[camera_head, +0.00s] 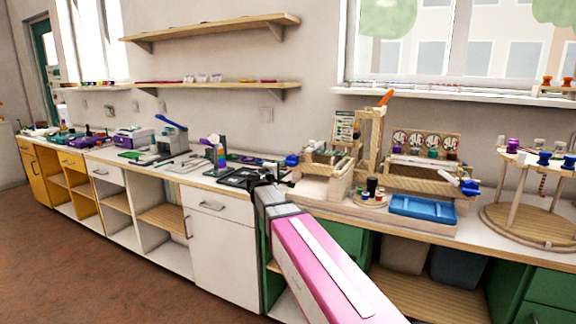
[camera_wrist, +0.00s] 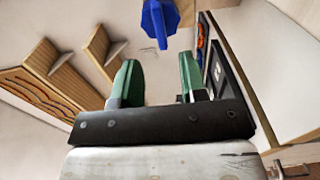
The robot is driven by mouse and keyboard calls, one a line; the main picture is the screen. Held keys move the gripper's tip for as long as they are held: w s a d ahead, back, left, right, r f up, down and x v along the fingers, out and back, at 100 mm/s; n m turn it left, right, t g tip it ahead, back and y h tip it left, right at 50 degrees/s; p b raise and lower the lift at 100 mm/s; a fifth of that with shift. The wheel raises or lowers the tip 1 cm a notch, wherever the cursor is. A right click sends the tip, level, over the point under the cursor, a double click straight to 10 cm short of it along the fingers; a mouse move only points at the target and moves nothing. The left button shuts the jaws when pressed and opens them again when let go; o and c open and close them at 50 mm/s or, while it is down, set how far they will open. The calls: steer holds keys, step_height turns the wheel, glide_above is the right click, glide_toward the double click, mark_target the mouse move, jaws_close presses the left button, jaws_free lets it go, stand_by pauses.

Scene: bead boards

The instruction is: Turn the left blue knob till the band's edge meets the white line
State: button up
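The left blue knob (camera_head: 291,160) sticks out from the left side of a wooden bead device (camera_head: 325,158) on the counter. In the wrist view the blue knob (camera_wrist: 160,20) is at the top, beyond the fingertips and roughly in line with the gap between them. My gripper (camera_wrist: 157,76) is open, with two green fingers apart and nothing between them. In the head view my gripper (camera_head: 280,182) is just left of and below the knob, apart from it. A second blue knob (camera_head: 470,187) is on the device to the right. I cannot make out the band's edge or the white line.
A blue tray (camera_head: 422,207) and a small round stand (camera_head: 371,197) are in front to the right. A round wooden table stand (camera_head: 535,222) is at far right. Black trays (camera_head: 238,177) lie left of my gripper.

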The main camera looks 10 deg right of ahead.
mark_target(288, 163)
steer(key=x, duration=0.7)
steer(key=shift+w+d, duration=0.2)
steer(key=shift+w, duration=0.05)
jaws_close()
